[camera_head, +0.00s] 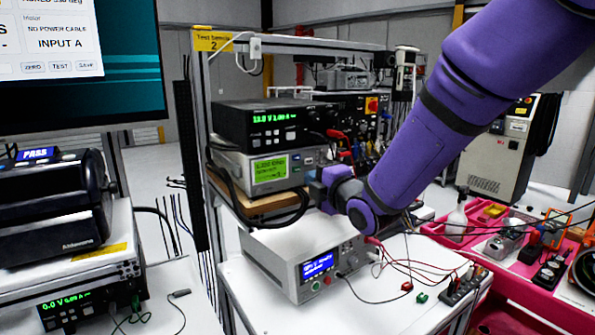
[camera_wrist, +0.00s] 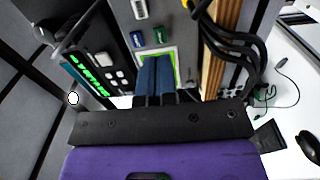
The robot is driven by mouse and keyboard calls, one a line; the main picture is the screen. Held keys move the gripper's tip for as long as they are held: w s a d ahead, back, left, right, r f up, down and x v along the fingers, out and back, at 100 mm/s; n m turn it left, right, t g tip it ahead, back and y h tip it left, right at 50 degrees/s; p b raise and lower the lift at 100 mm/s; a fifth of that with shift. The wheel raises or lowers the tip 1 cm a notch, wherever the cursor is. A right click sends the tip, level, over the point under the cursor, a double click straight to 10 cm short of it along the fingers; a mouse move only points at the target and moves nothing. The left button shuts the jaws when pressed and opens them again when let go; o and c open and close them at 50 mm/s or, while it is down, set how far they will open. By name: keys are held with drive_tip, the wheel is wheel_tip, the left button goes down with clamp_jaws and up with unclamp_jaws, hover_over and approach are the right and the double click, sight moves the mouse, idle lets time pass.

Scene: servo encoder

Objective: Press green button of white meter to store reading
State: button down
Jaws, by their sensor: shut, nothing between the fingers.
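A white meter (camera_head: 236,165) with a lit green display sits on the shelf of the test bench. In the wrist view its face shows a green button (camera_wrist: 159,35), a blue button (camera_wrist: 137,38) and a pale button (camera_wrist: 139,10) beside the green display (camera_wrist: 175,62). My gripper (camera_head: 313,186) is shut and empty in front of this meter. In the wrist view my gripper's fingertips (camera_wrist: 157,58) lie together over the display, just short of the green button. I cannot tell whether they touch the face.
A black supply (camera_head: 240,123) sits on top of the meter. Below the wooden shelf (camera_head: 258,204), which also shows in the wrist view (camera_wrist: 216,60), a pale box with a blue display (camera_head: 283,265) stands on the bench. Black cables (camera_wrist: 235,55) loop near my gripper. Red carts stand at the right.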

drive_tip(key=shift+v, duration=2.25)
drive_tip(key=s+d+r+m+g+h, duration=0.2)
drive_tip(key=s+d+m+h, duration=0.2)
drive_tip(key=d+m, duration=0.4)
drive_tip(key=s+d+r+m+g+h, duration=0.1)
drive_tip(key=s+d+r+m+h, duration=0.3)
drive_tip(key=d, duration=0.6)
drive_tip(key=s+d+f+m+g+h, duration=0.1)
drive_tip(key=s+d+m+g, duration=0.2)
drive_tip(key=s+m, duration=0.3)
drive_tip(key=s+d+f+m+g+h, duration=0.1)
drive_tip(key=s+d+m+g, duration=0.2)
drive_tip(key=s, duration=1.3)
drive_tip(key=d+m, duration=0.2)
drive_tip(key=m, duration=0.1)
drive_tip(key=shift+m+g, duration=0.4)
